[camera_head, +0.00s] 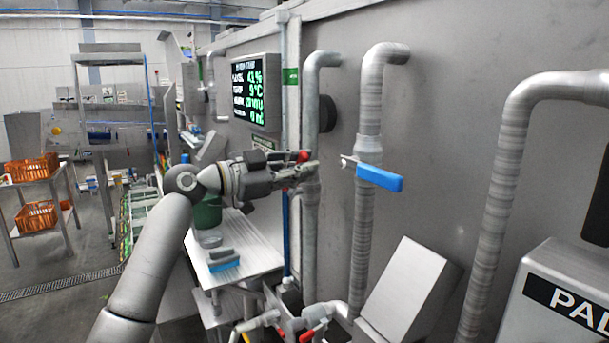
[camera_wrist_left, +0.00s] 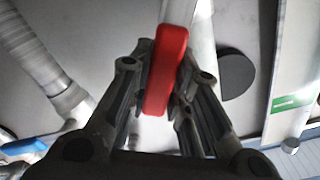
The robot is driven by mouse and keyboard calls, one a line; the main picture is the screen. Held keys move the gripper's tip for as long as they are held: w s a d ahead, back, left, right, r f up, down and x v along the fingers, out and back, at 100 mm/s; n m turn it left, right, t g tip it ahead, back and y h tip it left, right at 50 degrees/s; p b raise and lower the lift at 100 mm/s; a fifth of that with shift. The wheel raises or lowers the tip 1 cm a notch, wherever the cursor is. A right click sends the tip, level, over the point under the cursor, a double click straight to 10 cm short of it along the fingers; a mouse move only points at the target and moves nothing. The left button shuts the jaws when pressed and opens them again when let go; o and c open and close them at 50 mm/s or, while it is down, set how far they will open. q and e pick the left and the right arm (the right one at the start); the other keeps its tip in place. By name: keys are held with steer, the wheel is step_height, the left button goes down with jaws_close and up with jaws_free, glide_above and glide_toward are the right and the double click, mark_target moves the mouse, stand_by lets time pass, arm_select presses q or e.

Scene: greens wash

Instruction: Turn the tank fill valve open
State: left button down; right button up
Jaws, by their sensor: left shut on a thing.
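My left gripper (camera_head: 308,172) reaches in from the left to a vertical pipe (camera_head: 311,225) on the grey tank wall. It is shut on a red valve handle (camera_head: 303,156), which is mostly hidden by the fingers in the head view. In the left wrist view the red handle (camera_wrist_left: 166,72) stands between the two fingers of my left gripper (camera_wrist_left: 165,90). The handle's link to the valve body is hidden. I cannot tell which valve is the tank fill valve from any label. My right gripper is not in view.
A blue valve handle (camera_head: 379,178) sticks out from the pipe to the right. A display screen (camera_head: 256,92) hangs on the wall behind my gripper. A small white table (camera_head: 240,262) stands below the arm. A sloped grey box (camera_head: 408,288) is at the lower right.

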arm_select(q)
steer(key=w+n, duration=0.1)
steer(key=w+a+r+n, duration=0.1)
steer(key=n, duration=0.1)
steer(key=shift+a+n+p, duration=0.15)
steer(key=shift+n+p, duration=0.15)
steer(key=shift+p, duration=0.1)
steer(key=shift+w+a+n+p, duration=0.15)
steer(key=shift+w+a+n, duration=0.2)
steer(key=shift+n, duration=0.35)
steer(key=shift+w+a+n+p, duration=0.15)
steer(key=shift+w+a+n, duration=0.15)
steer(key=shift+n, duration=0.4)
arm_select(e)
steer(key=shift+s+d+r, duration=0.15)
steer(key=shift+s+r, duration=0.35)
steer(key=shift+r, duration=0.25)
arm_select(q)
steer(key=shift+w, duration=0.1)
steer(key=c, duration=1.3)
jaws_free()
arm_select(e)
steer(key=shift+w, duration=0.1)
arm_select(q)
steer(key=shift+r, duration=0.1)
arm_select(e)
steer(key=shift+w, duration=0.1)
arm_select(q)
steer(key=v, duration=1.2)
